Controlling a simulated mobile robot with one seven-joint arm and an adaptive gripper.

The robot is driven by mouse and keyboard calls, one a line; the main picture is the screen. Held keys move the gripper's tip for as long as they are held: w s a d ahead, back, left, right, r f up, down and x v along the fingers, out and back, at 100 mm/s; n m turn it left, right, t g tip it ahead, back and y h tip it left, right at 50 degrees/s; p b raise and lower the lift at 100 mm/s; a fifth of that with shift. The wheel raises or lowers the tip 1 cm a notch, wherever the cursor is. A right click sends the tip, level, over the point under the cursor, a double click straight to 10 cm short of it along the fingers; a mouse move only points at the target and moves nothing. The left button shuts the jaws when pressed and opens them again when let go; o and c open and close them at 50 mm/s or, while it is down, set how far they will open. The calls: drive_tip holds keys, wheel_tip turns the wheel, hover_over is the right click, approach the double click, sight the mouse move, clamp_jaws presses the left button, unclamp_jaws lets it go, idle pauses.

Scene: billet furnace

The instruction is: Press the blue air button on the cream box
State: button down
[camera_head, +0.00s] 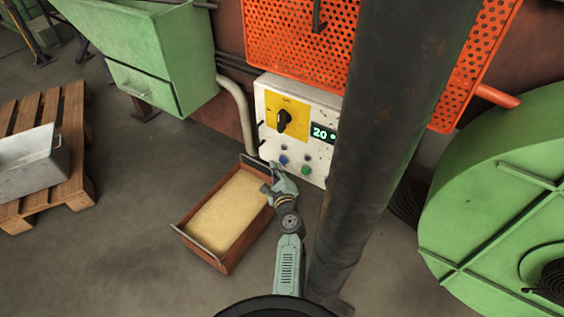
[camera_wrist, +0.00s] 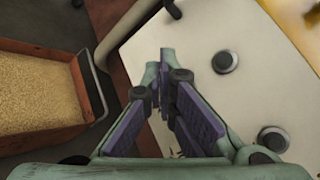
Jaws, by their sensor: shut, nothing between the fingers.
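The cream box (camera_head: 316,142) stands below the orange perforated panel. It carries a yellow plate with a black rotary knob (camera_head: 284,120), a green display reading 20, and small buttons below. The blue button (camera_head: 283,160) is at the lower left of its face, left of a green button (camera_head: 306,170). My gripper (camera_head: 272,168) is shut and empty, close to the box's lower left. It also shows in the wrist view (camera_wrist: 165,68), in front of the cream face (camera_wrist: 190,32). No blue shows there; the fingers cover part of the face. I cannot tell whether they touch the box.
A brown tray of tan grains (camera_head: 226,211) lies on the floor left of my gripper. A dark pillar-like column (camera_head: 385,120) hides the box's right side. A pale pipe (camera_head: 240,105) runs beside the box's left edge. A green round housing (camera_head: 500,190) stands at the right.

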drive_tip(key=shift+w+d, duration=0.1)
drive_tip(key=shift+w, duration=0.05)
idle(0.5)
drive_tip(key=shift+w+d, duration=0.15)
drive_tip(key=shift+w, duration=0.05)
drive_tip(key=shift+w+d, duration=0.25)
drive_tip(key=shift+w, duration=0.1)
idle(0.7)
drive_tip(key=shift+s, duration=0.1)
drive_tip(key=shift+s+a, duration=0.5)
drive_tip(key=shift+s, duration=0.1)
idle(0.3)
drive_tip(key=s+a, duration=0.1)
drive_tip(key=s, duration=0.1)
drive_tip(key=s+a, duration=0.2)
drive_tip(key=shift+p, duration=0.3)
idle(0.7)
